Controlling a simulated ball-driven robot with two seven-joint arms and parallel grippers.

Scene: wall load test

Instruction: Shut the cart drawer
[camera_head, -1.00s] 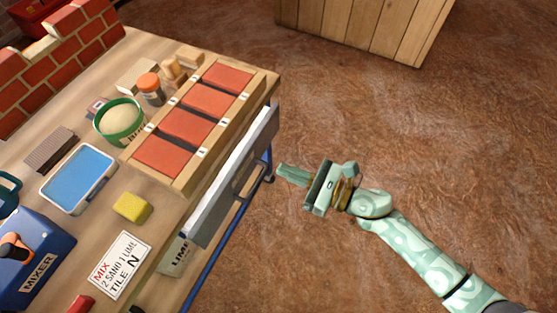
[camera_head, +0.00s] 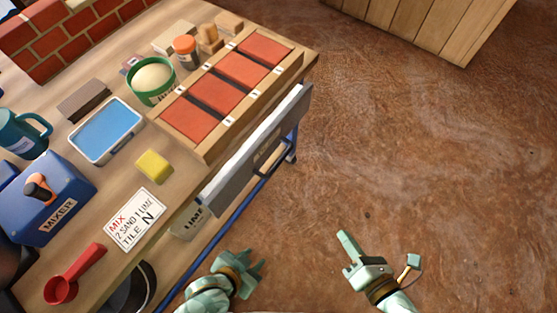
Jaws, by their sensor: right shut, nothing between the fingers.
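The cart drawer's grey front (camera_head: 230,182) runs along the right side of the wooden cart top, just below its edge. A dark bar handle is on its outer face. The front stands slightly out from the top's edge; I cannot tell how far it is pulled out, and its inside is hidden. My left gripper (camera_head: 257,262) is at the bottom centre, below the near end of the drawer front, with its fingers apart and empty. My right gripper (camera_head: 343,236) is shut and empty over the floor, to the right of the drawer and clear of it.
On the cart top are a tray of red bricks (camera_head: 218,98), a green tub (camera_head: 152,82), a yellow sponge (camera_head: 154,165), a blue mixer (camera_head: 45,200) and a red scoop (camera_head: 75,272). A blue rail (camera_head: 225,232) runs below the drawer. The floor to the right is open.

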